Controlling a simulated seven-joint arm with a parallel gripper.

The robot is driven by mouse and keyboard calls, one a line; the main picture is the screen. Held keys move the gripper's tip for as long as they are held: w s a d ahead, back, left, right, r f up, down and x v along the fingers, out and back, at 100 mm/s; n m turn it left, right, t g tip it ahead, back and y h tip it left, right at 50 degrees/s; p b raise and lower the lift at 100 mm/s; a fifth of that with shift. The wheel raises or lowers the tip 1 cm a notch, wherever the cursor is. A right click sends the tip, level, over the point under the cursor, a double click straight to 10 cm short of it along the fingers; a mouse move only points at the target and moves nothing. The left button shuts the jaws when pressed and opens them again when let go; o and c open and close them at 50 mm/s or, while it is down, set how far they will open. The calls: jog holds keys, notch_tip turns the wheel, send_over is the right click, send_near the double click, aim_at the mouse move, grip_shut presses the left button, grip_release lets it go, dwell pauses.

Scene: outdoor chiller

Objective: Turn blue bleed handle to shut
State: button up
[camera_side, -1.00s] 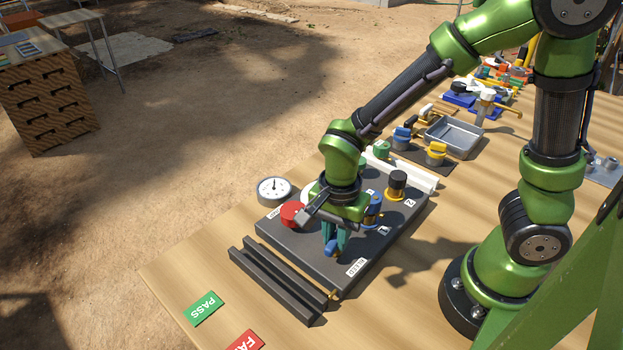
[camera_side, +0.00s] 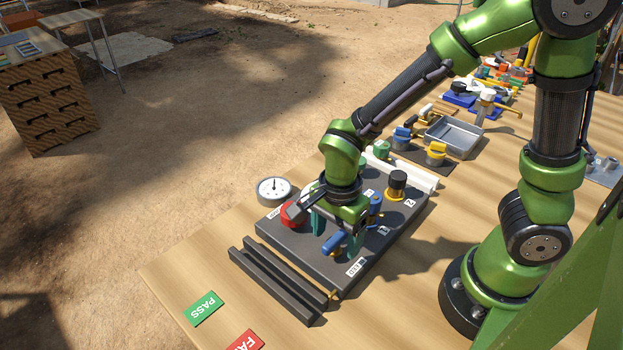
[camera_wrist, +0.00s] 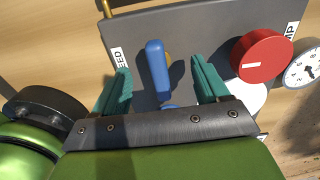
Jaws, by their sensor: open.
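The blue bleed handle (camera_side: 334,242) sits on the dark valve board (camera_side: 290,245), near the BLEED label (camera_side: 356,267). My gripper (camera_side: 336,236) is above the board with its teal fingers open, one on each side of the handle. In the wrist view the blue handle (camera_wrist: 157,70) stands between the open fingers of my gripper (camera_wrist: 163,80), with a gap on both sides. A brass part shows beside the handle. The handle's lower end is partly hidden by my gripper body in the wrist view.
A red knob (camera_side: 292,214) and a round gauge (camera_side: 274,190) are at the board's left. A black knob (camera_side: 397,184) and another blue handle (camera_side: 374,204) are behind. Dark rails (camera_side: 277,285) lie in front, beside the green PASS card (camera_side: 203,308).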

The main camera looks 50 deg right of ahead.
aim_at(336, 237)
jog(key=shift+r, duration=3.5)
